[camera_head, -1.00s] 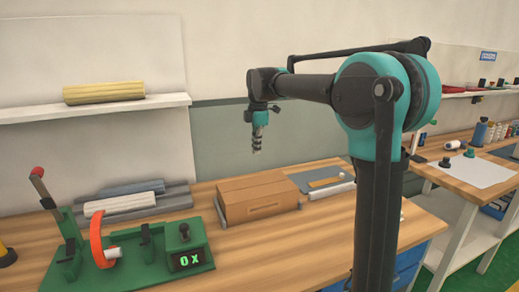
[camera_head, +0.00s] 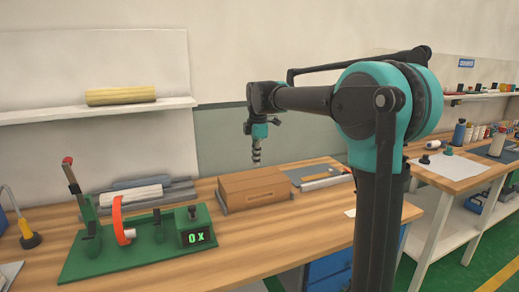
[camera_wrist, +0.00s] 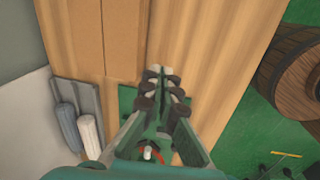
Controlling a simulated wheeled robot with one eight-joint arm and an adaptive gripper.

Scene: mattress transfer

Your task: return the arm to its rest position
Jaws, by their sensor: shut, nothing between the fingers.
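My arm stretches to the left from its dark column in the head view, with its forearm about level. My gripper (camera_head: 257,158) hangs from the arm's end, pointing down, above the far part of the workbench and in front of the grey-green wall panel. Its fingers are closed together and empty. The wrist view also shows the closed fingers (camera_wrist: 163,82), seen from above over the wooden benchtop. The gripper touches nothing that I can see.
A brown box (camera_head: 265,187) stands on the bench (camera_head: 290,228) below the gripper. A green fixture (camera_head: 100,262) with a red-tipped lever is left of it. A shelf (camera_head: 100,112) holds a yellow roll (camera_head: 120,95). Barrels (camera_wrist: 291,72) show in the wrist view.

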